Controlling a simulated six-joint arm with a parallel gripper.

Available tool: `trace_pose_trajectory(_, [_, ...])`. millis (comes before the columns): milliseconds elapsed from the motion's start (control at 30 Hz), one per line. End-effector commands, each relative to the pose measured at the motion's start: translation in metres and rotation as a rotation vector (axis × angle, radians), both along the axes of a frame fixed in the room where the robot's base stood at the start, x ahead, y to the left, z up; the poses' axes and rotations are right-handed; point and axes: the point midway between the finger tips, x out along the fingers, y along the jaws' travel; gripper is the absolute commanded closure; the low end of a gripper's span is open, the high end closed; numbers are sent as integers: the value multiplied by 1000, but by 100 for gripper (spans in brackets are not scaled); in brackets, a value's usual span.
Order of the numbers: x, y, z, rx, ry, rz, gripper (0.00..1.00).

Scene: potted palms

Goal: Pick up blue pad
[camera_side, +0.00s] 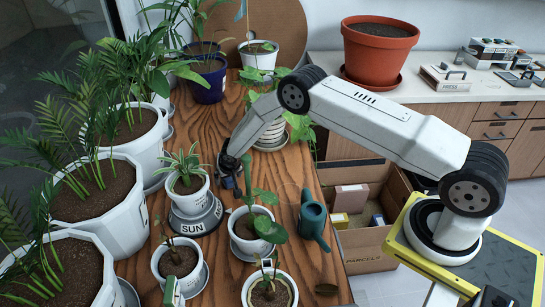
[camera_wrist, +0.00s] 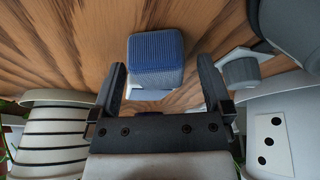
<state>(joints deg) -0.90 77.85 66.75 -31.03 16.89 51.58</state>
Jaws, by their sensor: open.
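My gripper (camera_wrist: 163,78) is open, with one dark finger to each side of the pad and the pad beyond the fingertips. I see no contact between fingers and pad. In the side view my gripper (camera_side: 229,180) is low over the table, right of the small potted plant (camera_side: 187,184) on the SUN stand. The pad cannot be made out clearly there.
A striped white pot (camera_wrist: 55,130) is left in the wrist view; a pale pot with a dotted card (camera_wrist: 271,143) is right. In the side view, a potted plant (camera_side: 252,228) and a green watering can (camera_side: 313,221) stand nearby. An open parcel box (camera_side: 366,257) is beside the table.

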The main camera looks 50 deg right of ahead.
Motion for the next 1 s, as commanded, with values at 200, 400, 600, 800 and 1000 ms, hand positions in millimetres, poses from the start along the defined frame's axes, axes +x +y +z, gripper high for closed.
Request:
trace_pose_trajectory(200, [0, 0, 0, 0, 0, 0, 41])
trace_pose_trajectory(400, [0, 0, 0, 0, 0, 0, 100])
trace_pose_trajectory(600, [0, 0, 0, 0, 0, 0, 100])
trace_pose_trajectory(800, [0, 0, 6, 0, -1, 0, 100])
trace_pose_trajectory(1000, [1, 0, 22, 0, -2, -1, 100])
